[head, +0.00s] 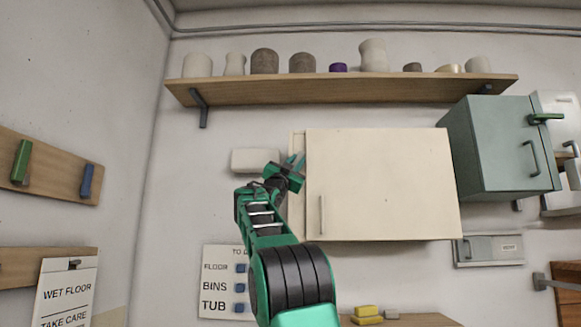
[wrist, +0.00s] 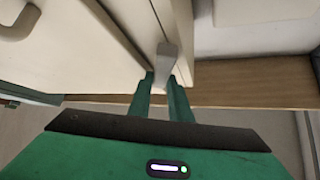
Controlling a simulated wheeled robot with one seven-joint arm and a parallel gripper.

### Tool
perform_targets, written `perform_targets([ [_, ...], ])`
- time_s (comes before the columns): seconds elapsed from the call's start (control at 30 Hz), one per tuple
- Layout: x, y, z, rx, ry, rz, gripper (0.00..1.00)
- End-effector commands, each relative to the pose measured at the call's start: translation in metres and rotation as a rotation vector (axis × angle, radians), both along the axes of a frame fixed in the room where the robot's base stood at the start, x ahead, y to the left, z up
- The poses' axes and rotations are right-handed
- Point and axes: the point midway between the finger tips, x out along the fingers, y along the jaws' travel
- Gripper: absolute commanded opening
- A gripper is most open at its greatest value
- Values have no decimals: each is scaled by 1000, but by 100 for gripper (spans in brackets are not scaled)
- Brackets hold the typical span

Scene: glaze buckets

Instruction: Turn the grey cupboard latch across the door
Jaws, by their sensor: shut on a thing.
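The cream cupboard door (head: 385,185) looks closed, with a thin line between it and the side frame (head: 297,145). The small grey latch (wrist: 166,56) sits at this edge in the wrist view, running lengthwise along the frame beside the door. My gripper (head: 293,165) is at the cupboard's upper left edge. In the wrist view its green fingertips (wrist: 164,82) are shut on the latch's near end. In the head view the gripper hides the latch.
A long wooden shelf (head: 330,92) with several pots runs just above the cupboard. A door handle (head: 321,215) stands out at the lower left of the door. A white box (head: 255,160) is on the wall left of my gripper. A grey-green cabinet (head: 500,148) hangs at the right.

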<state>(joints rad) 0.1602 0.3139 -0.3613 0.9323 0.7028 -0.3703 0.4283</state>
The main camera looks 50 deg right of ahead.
Motion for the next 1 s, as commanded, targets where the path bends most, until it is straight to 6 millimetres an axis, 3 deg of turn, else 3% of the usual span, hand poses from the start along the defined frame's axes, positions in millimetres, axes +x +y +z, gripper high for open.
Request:
perform_targets([
  [1.0,2,-5,3,217,-254,-1,0],
])
